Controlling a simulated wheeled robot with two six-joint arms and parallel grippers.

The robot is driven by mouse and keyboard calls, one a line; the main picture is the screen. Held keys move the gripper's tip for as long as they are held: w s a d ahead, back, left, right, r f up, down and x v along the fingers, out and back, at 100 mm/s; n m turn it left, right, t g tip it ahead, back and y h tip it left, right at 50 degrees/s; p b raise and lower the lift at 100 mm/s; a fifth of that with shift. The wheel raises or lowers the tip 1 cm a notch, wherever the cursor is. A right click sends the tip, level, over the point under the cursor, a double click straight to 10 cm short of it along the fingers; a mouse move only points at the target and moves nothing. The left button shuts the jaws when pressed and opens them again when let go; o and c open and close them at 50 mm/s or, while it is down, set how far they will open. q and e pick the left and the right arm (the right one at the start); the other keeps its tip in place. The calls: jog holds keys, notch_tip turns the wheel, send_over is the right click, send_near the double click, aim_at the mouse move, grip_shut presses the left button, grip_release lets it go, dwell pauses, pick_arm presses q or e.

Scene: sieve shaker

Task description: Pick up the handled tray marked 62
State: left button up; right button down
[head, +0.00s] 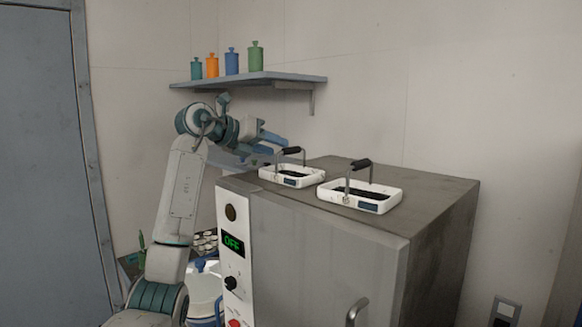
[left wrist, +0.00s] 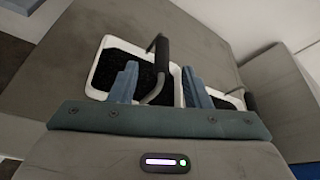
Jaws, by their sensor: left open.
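Two white handled trays with dark contents stand on top of the grey cabinet. The left tray (head: 265,173) and the right tray (head: 392,205) each have a dark label on the front, too small to read, so I cannot tell which is 62. My left gripper (head: 282,146) is open at the left tray's raised black handle (head: 291,150). In the left wrist view, that tray (left wrist: 98,75) lies below my open fingers (left wrist: 160,86), and its handle (left wrist: 161,62) shows between them. The other tray (left wrist: 234,103) is partly hidden behind a finger. My right gripper is not in view.
The grey cabinet (head: 330,240) has a front panel (head: 233,250) reading OFF and a door handle (head: 357,310). A wall shelf (head: 270,77) with several coloured jars hangs above and behind my left arm. The cabinet top behind the right tray is clear.

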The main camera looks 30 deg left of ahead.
aim_at(290, 150)
pick_arm(q)
jog(key=p+x, duration=0.3)
jog(key=x, duration=0.1)
jog(key=shift+w+d+r, duration=0.15)
jog(key=shift+d, duration=0.05)
jog(key=shift+w+d+f+p, duration=0.25)
jog(key=shift+w+f+p, duration=0.1)
jog(key=shift+w, duration=0.15)
jog(key=shift+w+d+f, duration=0.1)
jog(key=shift+w+f, duration=0.05)
grip_shut()
